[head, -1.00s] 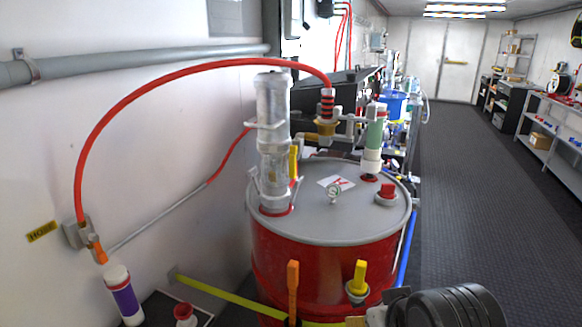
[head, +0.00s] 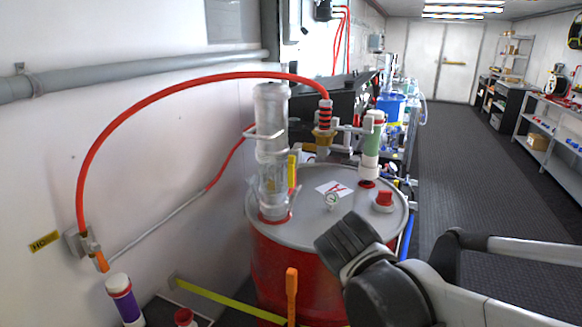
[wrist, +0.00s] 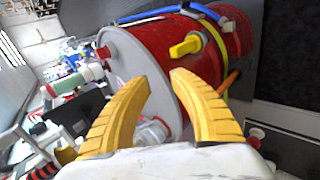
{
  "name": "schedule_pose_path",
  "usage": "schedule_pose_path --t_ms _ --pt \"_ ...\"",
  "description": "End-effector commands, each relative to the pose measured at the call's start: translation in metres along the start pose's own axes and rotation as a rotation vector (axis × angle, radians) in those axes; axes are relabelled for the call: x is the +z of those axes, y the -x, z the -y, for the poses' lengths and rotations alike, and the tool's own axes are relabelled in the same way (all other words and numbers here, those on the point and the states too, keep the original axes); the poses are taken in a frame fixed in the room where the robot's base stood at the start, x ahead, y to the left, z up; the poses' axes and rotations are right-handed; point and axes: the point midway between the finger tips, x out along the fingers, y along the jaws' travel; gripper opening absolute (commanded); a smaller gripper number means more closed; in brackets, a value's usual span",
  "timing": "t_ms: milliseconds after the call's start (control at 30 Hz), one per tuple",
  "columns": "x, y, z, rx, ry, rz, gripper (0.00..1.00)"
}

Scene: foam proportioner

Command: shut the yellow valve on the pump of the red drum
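The red drum (head: 290,265) stands upright with a grey lid; in the wrist view it (wrist: 150,38) appears tilted. A clear, silvery pump (head: 271,150) rises from the left of its lid. The pump's yellow valve handle (head: 292,171) stands upright along its right side. The pump's base (wrist: 152,130) shows between my fingers in the wrist view; I cannot make out its yellow valve there. My gripper (wrist: 160,82) has two curved yellow fingers, spread apart and empty. In the head view, my dark arm links are right of the pump, and the fingers are hidden.
A yellow handle (wrist: 186,46) and an orange handle (head: 291,295) are on the drum's side. A red hose (head: 190,84) arches from the wall to a fitting behind the lid. A green-white cylinder (head: 371,150) stands at the lid's back. The right aisle (head: 455,160) is clear.

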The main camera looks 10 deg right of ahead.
Motion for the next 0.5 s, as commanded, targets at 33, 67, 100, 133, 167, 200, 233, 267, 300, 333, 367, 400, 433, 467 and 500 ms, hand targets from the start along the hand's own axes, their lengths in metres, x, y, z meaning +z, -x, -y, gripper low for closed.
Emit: schedule_pose_path --t_ms 33,67,100,133,167,200,233,267,300,333,367,400,433,467,500 --pt "-0.021 -0.004 -0.021 0.055 0.156 0.023 0.26" --pt "-0.032 -0.008 -0.031 0.09 0.253 0.042 0.26" --pt "-0.047 -0.012 -0.043 0.137 0.383 0.071 0.26" --pt "-0.059 -0.015 -0.052 0.173 0.477 0.094 0.26" --pt "-0.072 -0.017 -0.06 0.209 0.572 0.119 0.26" --pt "-0.09 -0.019 -0.07 0.257 0.696 0.157 0.26" --pt "-0.103 -0.02 -0.076 0.293 0.786 0.188 0.26" --pt "-0.118 -0.021 -0.081 0.327 0.874 0.219 0.26" --pt "-0.136 -0.021 -0.087 0.373 0.985 0.265 0.26" --pt "-0.149 -0.02 -0.09 0.405 1.062 0.299 0.26" --pt "-0.162 -0.019 -0.092 0.436 1.135 0.334 0.26" --pt "-0.178 -0.018 -0.094 0.473 1.221 0.381 0.26" --pt "-0.188 -0.016 -0.095 0.498 1.279 0.414 0.26" --pt "-0.198 -0.015 -0.095 0.52 1.33 0.445 0.26" --pt "-0.209 -0.012 -0.094 0.546 1.388 0.484 0.26"
